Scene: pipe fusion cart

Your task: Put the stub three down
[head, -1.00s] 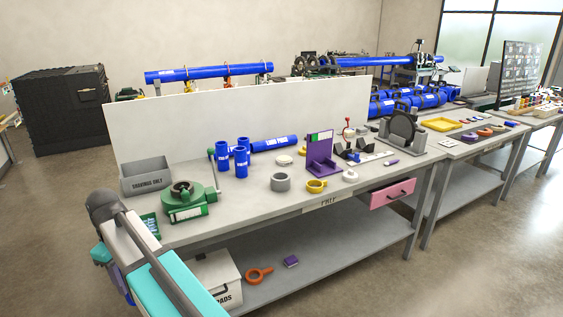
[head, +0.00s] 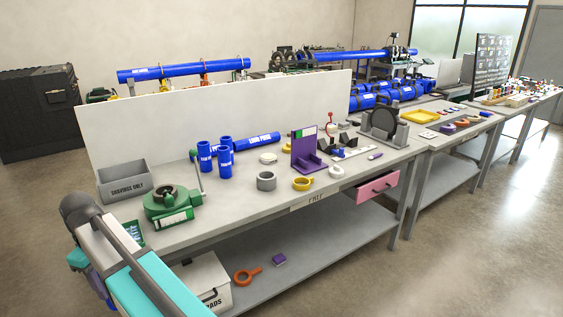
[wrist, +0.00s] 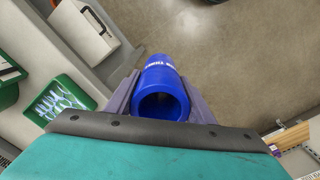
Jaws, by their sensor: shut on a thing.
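My gripper (wrist: 160,88) is shut on a blue pipe stub (wrist: 163,76) in the wrist view. The stub's open end faces the camera, and white lettering on its side is only partly readable. Grey-purple fingers press it from both sides. The floor shows beyond it, with the bench edge to the left. In the head view my arm is at the lower left by the bench's near left corner; the held stub is mostly hidden there. Blue stubs (head: 204,157) stand upright on the bench (head: 235,205), with another close group (head: 225,160) to their right.
A grey shavings bin (head: 124,185), a green clamp-like tool (head: 170,203) and a green box (wrist: 60,102) crowd the bench's left end. A grey ring (head: 266,181), yellow ring (head: 303,184) and purple stand (head: 306,152) lie farther right. A white box (head: 205,280) sits on the lower shelf.

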